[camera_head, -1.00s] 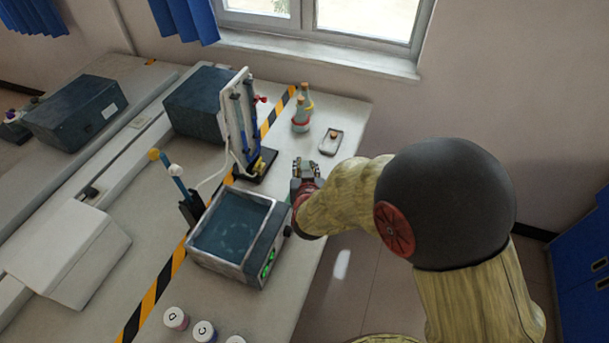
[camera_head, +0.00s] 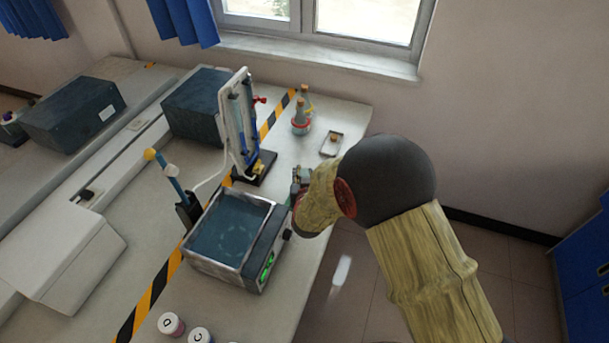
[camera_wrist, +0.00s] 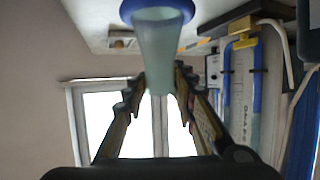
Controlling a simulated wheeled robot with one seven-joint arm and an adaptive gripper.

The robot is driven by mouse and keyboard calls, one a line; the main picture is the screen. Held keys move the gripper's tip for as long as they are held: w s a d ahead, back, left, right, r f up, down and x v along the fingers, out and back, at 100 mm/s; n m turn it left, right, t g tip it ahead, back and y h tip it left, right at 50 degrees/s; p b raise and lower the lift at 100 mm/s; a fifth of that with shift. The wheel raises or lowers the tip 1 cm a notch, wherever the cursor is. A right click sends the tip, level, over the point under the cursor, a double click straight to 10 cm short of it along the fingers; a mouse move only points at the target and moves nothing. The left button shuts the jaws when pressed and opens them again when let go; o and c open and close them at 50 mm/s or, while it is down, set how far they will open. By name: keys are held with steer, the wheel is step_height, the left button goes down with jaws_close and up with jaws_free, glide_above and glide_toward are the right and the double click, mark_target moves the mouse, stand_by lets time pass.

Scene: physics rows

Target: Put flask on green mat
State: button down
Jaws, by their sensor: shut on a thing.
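The flask (camera_wrist: 160,45) shows in the wrist view as a pale green, see-through neck with a blue ring around its wider part. My gripper (camera_wrist: 158,85) is shut on the flask's neck, with one finger on each side. In the head view my gripper (camera_head: 299,180) is at the table's right edge, beside the water bath, and my arm hides most of it and the held flask. Two other corked flasks stand at the back of the table, one with a red ring (camera_head: 300,122) and one with a yellow ring (camera_head: 309,104).
A water bath (camera_head: 272,243) stands left of my gripper. Behind it are a stand with blue tubes (camera_head: 241,115) and a dark box (camera_head: 195,105). A small tray (camera_head: 331,143) lies near the right edge. Lidded jars (camera_head: 171,324) stand in front.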

steer(key=shift+f, duration=0.1)
steer(key=c, duration=1.4)
jaws_free()
